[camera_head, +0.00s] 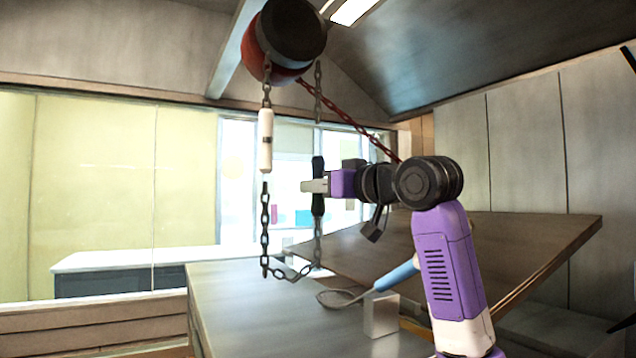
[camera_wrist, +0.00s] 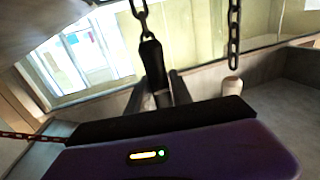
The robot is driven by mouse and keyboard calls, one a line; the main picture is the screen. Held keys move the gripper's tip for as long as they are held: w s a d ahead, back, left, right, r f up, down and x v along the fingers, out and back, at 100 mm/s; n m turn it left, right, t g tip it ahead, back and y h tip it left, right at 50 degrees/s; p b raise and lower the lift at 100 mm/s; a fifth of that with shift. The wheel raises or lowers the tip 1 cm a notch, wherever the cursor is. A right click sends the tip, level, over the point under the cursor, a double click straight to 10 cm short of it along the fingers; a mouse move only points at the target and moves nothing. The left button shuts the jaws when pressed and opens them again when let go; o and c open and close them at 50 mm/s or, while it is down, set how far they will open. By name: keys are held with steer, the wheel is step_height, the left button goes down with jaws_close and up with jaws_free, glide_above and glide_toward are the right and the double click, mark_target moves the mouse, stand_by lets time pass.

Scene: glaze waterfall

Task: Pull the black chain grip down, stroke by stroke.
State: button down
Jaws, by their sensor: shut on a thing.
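The black chain grip (camera_head: 318,172) hangs upright on the right-hand strand of a looped chain. My gripper (camera_head: 318,186) is shut on it, reaching in from the right. In the wrist view the black grip (camera_wrist: 152,62) stands between my two fingers (camera_wrist: 160,95), with chain running up from its top. The white grip (camera_head: 265,140) hangs on the left strand, higher than the black one. It shows partly in the wrist view (camera_wrist: 231,87). Both strands rise to a red and black hoist (camera_head: 284,40) overhead. The chain's slack loop (camera_head: 285,275) hangs down by the grey table.
A red chain (camera_head: 350,120) slants from the hoist down to the right, behind my arm. A large tilted brown panel (camera_head: 530,250) is behind my arm. A blue-handled ladle (camera_head: 395,277) and a pale block (camera_head: 381,316) are on the grey table (camera_head: 250,310).

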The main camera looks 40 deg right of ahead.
step_height(320, 180, down, 9)
steer(key=b, duration=0.5)
stand_by(0.4)
step_height(320, 180, up, 17)
steer(key=p, duration=1.3)
steer(key=shift+r, duration=0.15)
step_height(320, 180, down, 18)
steer(key=b, duration=1)
steer(key=shift+r, duration=0.4)
